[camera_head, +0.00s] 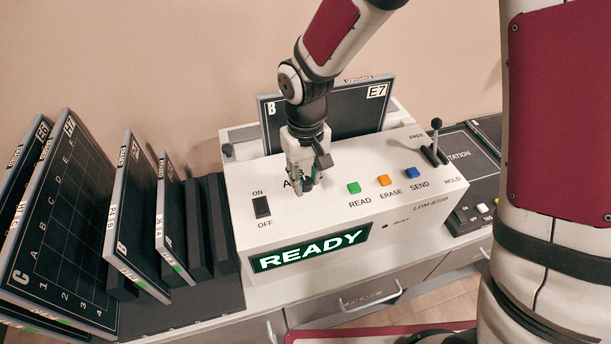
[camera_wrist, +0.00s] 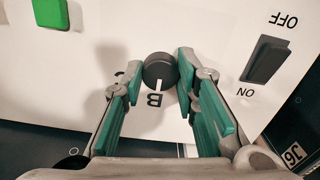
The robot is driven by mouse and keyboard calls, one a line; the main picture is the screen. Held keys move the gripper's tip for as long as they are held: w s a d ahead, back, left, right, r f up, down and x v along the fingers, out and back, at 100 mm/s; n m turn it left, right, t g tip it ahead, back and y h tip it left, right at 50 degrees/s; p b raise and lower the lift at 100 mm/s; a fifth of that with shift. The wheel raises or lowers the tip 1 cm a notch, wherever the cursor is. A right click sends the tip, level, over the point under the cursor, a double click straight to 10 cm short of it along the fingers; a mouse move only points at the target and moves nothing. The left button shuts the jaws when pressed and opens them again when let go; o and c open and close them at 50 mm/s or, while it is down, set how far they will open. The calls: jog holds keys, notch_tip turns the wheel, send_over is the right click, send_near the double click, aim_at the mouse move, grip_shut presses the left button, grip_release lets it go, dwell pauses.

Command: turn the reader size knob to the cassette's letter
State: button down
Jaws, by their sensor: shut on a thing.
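The reader (camera_head: 330,215) is a white console with a lit READY display (camera_head: 310,249). A dark cassette (camera_head: 345,118) marked B and E7 stands upright at its back. The size knob (camera_wrist: 160,66) is a small dark round knob with a white pointer line, which points at the letter B (camera_wrist: 154,99). Another letter beside it is mostly hidden by the left finger. My gripper (camera_wrist: 161,72) has its green-padded fingers on both sides of the knob, shut on it. In the head view my gripper (camera_head: 306,184) hides most of the knob and its letters.
An ON/OFF rocker switch (camera_head: 262,207) is left of the knob. Green READ (camera_head: 354,187), orange ERASE (camera_head: 383,180) and blue SEND (camera_head: 411,172) buttons lie to the right, with a lever (camera_head: 435,140) beyond. A rack of several cassettes (camera_head: 120,230) stands at the left.

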aim_at(305, 181)
jog(key=shift+w, duration=0.1)
jog(key=c, duration=1.2)
grip_release()
jog(key=shift+c, duration=0.2)
jog(key=shift+r, duration=0.1)
notch_tip(305, 181, up, 12)
jog(key=s+d+r+m+t, duration=0.2)
jog(key=s+d+r+t, duration=0.1)
jog(key=s+d+r, duration=0.55)
jog(key=s+d+r+m+t, duration=0.2)
jog(key=s+d+r+m, duration=0.1)
jog(key=s+d, duration=0.6)
jog(key=shift+s+d+r, duration=0.25)
jog(key=shift+d+r, duration=0.1)
jog(key=shift+r, duration=0.05)
